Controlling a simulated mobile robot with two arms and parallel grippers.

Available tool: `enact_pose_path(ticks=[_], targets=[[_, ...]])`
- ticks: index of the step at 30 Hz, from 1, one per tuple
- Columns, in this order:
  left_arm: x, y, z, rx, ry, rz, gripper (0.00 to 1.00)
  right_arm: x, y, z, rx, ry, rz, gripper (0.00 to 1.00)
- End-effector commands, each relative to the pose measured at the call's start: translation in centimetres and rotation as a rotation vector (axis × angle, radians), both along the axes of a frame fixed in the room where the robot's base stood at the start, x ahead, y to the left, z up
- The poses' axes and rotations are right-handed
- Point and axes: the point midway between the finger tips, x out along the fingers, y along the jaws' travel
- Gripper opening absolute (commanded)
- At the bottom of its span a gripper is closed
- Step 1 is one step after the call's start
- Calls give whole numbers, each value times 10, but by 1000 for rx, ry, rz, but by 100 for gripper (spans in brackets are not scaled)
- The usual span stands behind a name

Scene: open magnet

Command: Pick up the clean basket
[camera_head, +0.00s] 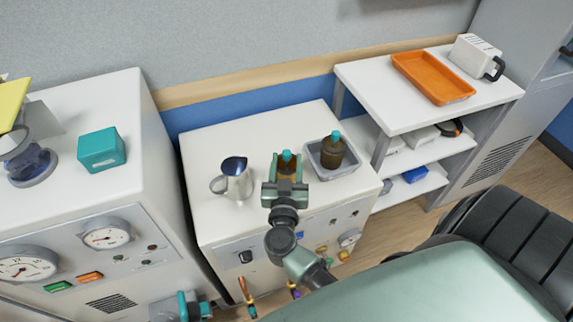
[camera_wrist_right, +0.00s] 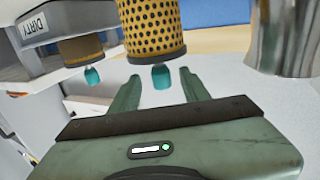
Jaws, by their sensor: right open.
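A brown perforated basket with a teal knob (camera_head: 287,156) stands on the white cabinet top, outside the grey tray. I take it as the clean basket; it also shows large in the right wrist view (camera_wrist_right: 152,28). My right gripper (camera_head: 287,165) is open at this basket, its fingers on either side of the teal knob and apart from it in the wrist view (camera_wrist_right: 158,82). The gripper partly hides the basket in the head view. A second, similar basket (camera_head: 332,153) stands in the grey tray (camera_head: 350,165), which bears a "DIRTY" label (camera_wrist_right: 35,26). My left gripper is not in view.
A metal pitcher (camera_head: 235,182) stands left of the basket. A taller white machine (camera_head: 90,190) with gauges and a teal box (camera_head: 101,150) is at the left. A shelf unit (camera_head: 385,112) at the right holds an orange tray (camera_head: 432,78) and a white appliance (camera_head: 474,56).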

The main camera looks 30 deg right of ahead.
Motion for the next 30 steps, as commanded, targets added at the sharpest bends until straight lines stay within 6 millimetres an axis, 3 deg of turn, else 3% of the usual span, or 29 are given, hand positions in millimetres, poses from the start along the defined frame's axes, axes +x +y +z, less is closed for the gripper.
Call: enact_pose_path(ticks=[6,10,20,25,30], targets=[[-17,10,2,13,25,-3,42,26,-18,2,-4,-2,0,46],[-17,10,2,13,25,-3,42,40,-28,1,-3,0,0,46],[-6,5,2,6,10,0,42,46,-32,0,-1,1,0,46],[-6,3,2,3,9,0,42,46,-32,0,-1,1,0,0],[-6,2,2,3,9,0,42,46,-32,0,-1,1,0,0]])
